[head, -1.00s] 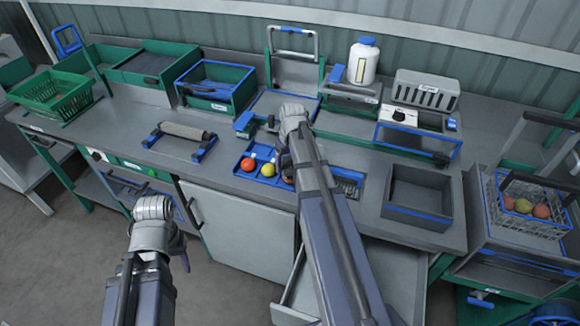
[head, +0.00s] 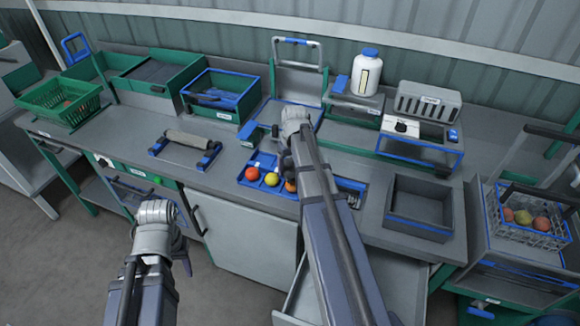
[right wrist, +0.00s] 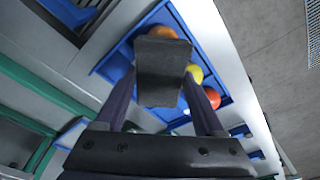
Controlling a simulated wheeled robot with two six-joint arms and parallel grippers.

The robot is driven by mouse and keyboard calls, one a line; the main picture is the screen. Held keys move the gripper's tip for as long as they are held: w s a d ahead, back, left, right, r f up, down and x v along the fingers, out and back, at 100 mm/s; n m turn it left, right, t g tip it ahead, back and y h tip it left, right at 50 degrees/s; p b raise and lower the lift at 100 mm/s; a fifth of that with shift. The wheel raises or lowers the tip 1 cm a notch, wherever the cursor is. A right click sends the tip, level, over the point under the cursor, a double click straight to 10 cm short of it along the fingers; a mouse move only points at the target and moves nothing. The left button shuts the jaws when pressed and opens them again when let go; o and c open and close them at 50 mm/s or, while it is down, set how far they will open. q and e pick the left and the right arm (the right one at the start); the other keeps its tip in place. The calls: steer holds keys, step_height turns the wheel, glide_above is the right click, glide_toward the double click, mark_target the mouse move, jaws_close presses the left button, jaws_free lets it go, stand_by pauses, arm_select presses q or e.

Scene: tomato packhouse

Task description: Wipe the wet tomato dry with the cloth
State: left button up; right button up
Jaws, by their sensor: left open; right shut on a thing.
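My right gripper (right wrist: 160,82) is shut on a dark grey, flat piece that looks like the cloth (right wrist: 160,72). It is above the blue compartment tray (right wrist: 105,66), and the cloth partly covers the orange tomato (right wrist: 163,32); contact cannot be told. A yellow tomato (right wrist: 195,73) and a red tomato (right wrist: 213,98) sit beside it in the tray. In the head view the red (head: 252,173), yellow (head: 271,179) and orange (head: 290,185) tomatoes form a row, and my right arm hides its gripper. Which tomato is wet does not show. My left gripper (head: 181,245) is open, in front of the bench.
A roller stand (head: 186,140) is left of the tray, and an empty grey bin (head: 418,207) to its right. Green crates (head: 62,98) stand at the back left. A wire basket (head: 535,237) with tomatoes is at far right. An open drawer (head: 345,280) juts out below.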

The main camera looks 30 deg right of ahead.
mark_target(293, 173)
steer(key=shift+r+p, duration=1.65)
steer(key=shift+r, duration=0.3)
steer(key=shift+f, duration=0.25)
steer(key=f+b, duration=0.1)
steer(key=b, duration=0.1)
steer(key=s+f+b, duration=0.1)
steer(key=f+b, duration=0.1)
steer(key=s+f+b, duration=0.1)
steer(key=f, duration=0.1)
steer(key=shift+s+a+f+b, duration=0.1)
steer(key=shift+s+f+b, duration=0.05)
steer(key=shift+b, duration=0.25)
steer(key=shift+f+b, duration=0.35)
steer(key=shift+f, duration=0.05)
steer(key=shift+w, duration=1.1)
steer(key=shift+s, duration=0.1)
